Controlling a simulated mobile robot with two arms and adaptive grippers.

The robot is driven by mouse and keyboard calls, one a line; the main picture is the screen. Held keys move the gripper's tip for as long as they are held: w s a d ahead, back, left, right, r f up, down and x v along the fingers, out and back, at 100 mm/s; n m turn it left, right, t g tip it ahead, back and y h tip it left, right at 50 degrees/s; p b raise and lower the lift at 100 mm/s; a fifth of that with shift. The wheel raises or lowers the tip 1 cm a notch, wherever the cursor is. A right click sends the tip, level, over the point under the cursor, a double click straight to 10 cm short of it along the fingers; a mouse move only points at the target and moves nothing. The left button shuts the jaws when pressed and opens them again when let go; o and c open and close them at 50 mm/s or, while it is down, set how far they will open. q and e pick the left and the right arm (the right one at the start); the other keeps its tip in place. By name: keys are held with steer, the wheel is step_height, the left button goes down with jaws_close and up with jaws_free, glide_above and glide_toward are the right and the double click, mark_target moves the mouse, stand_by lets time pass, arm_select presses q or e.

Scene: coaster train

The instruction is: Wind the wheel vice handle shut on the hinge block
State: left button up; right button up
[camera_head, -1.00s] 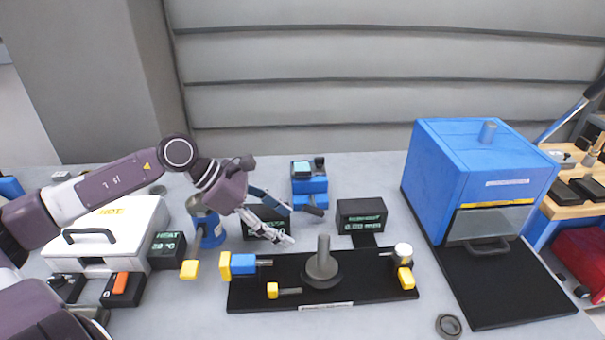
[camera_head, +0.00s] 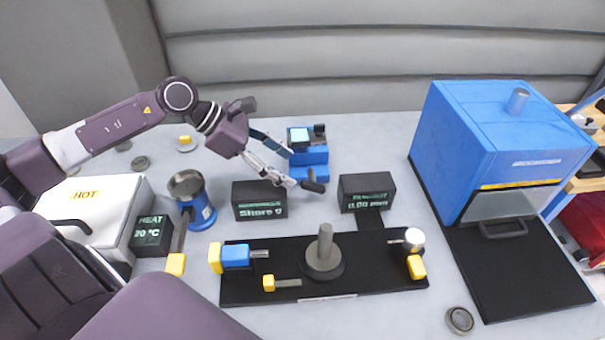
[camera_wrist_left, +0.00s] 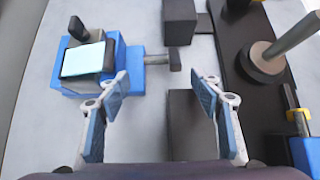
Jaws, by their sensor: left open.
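The blue wheel vice (camera_head: 310,172) stands at the back middle of the table, with a dark handle (camera_head: 314,182) at its front. In the left wrist view the vice (camera_wrist_left: 62,80) is at upper left, and its metal shaft ends in the dark handle (camera_wrist_left: 175,60). A pale cyan-topped block (camera_head: 300,137), which may be the hinge block, sits on the vice beside a dark knob. I cannot tell how tightly it is held. My left gripper (camera_head: 290,167) is open and empty at the vice's left front; its fingers (camera_wrist_left: 160,92) stand either side of the handle's line, apart from it. My right gripper is out of view.
Two dark display boxes (camera_head: 259,201) (camera_head: 367,193) stand in front of the vice. A black board (camera_head: 390,280) with a grey post (camera_head: 325,250) lies nearer. A blue oven-like box (camera_head: 480,140) stands right, a white hot box (camera_head: 85,205) and a blue canister (camera_head: 198,212) left.

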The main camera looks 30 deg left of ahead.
mark_target(312, 179)
arm_select(q)
steer(key=shift+p+x, duration=0.75)
steer(key=shift+x, duration=2.35)
steer(key=shift+w, duration=0.1)
steer(key=c, duration=0.9)
steer(key=shift+r, duration=0.1)
